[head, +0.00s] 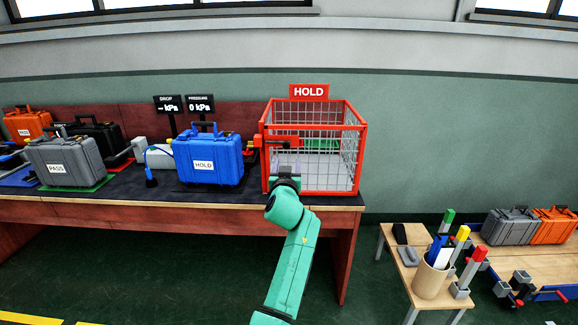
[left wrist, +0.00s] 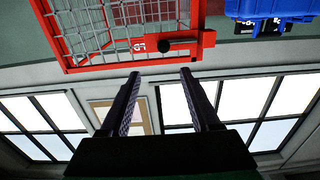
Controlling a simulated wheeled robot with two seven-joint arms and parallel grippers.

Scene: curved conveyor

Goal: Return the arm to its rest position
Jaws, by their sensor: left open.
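My left arm rises from the bottom middle of the head view, with its gripper (head: 287,172) in front of the red wire cage (head: 364,150) marked HOLD. In the left wrist view the gripper's two dark fingers (left wrist: 160,72) are apart with nothing between them. The cage (left wrist: 68,62) shows upside down beyond the fingertips, with a black knob on its red frame. I cannot tell the exact gap between fingers and cage. My right gripper is not in view.
A blue case (head: 213,172) labelled HOLD stands on the dark-topped bench (head: 225,200), left of the cage. A grey PASS case (head: 68,155) and other cases stand farther left. A low wooden table (head: 395,262) at right holds a cup of markers (head: 430,280). Floor between is clear.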

